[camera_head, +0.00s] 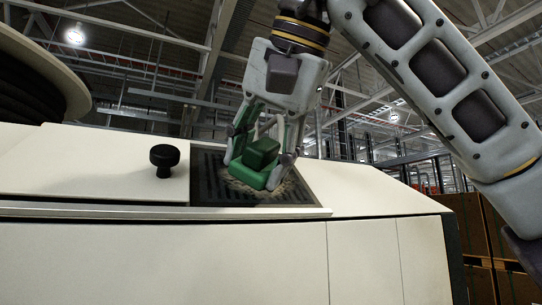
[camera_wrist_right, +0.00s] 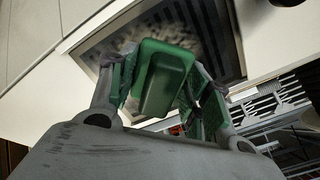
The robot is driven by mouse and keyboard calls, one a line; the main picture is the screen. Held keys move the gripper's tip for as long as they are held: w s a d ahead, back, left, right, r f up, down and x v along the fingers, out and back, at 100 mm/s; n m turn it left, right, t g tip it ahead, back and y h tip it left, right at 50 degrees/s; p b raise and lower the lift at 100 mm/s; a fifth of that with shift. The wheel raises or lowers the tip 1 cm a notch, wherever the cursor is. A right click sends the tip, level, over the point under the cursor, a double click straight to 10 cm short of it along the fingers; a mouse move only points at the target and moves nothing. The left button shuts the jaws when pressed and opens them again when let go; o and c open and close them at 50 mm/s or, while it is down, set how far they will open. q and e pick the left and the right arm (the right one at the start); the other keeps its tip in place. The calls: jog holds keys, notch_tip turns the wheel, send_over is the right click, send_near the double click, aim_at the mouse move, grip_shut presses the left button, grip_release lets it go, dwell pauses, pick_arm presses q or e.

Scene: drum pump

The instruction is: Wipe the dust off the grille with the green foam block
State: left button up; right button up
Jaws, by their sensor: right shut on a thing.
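The green foam block (camera_head: 258,160) is held between the fingers of my right gripper (camera_head: 262,158), which is shut on it. The block is over the dark slatted grille (camera_head: 208,180), at its middle, and looks to be on or just above it. Pale brownish dust (camera_head: 293,190) shows on the grille around the block. In the right wrist view the block (camera_wrist_right: 163,80) sits between the two fingers, with the grille (camera_wrist_right: 222,40) and greyish dust (camera_wrist_right: 190,22) behind it. The block hides part of the dust. My left gripper is not in view.
The grille is set in a white cabinet top (camera_head: 370,203). A black knob (camera_head: 164,160) stands on a white panel (camera_head: 100,170) left of the grille. A large reel (camera_head: 40,65) is at the far left. Brown boxes (camera_head: 515,280) are at the lower right.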

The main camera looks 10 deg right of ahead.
aim_at(222, 171)
jog(key=shift+s+a, duration=0.1)
jog(key=shift+a, duration=0.35)
jog(key=shift+a, duration=0.1)
jog(key=shift+s+a, duration=0.25)
jog(key=shift+a, duration=0.6)
jog(key=shift+s+a, duration=0.25)
jog(key=shift+a, duration=0.6)
jog(key=shift+c, duration=0.2)
jog(key=shift+d, duration=0.1)
jog(key=shift+s+r, duration=0.1)
jog(key=shift+a+v, duration=0.25)
jog(key=shift+v, duration=1)
jog(key=shift+o, duration=0.2)
jog(key=shift+v, duration=1.2)
jog(key=shift+s+d+r, duration=0.2)
jog(key=shift+s+r, duration=0.15)
jog(key=shift+s, duration=0.05)
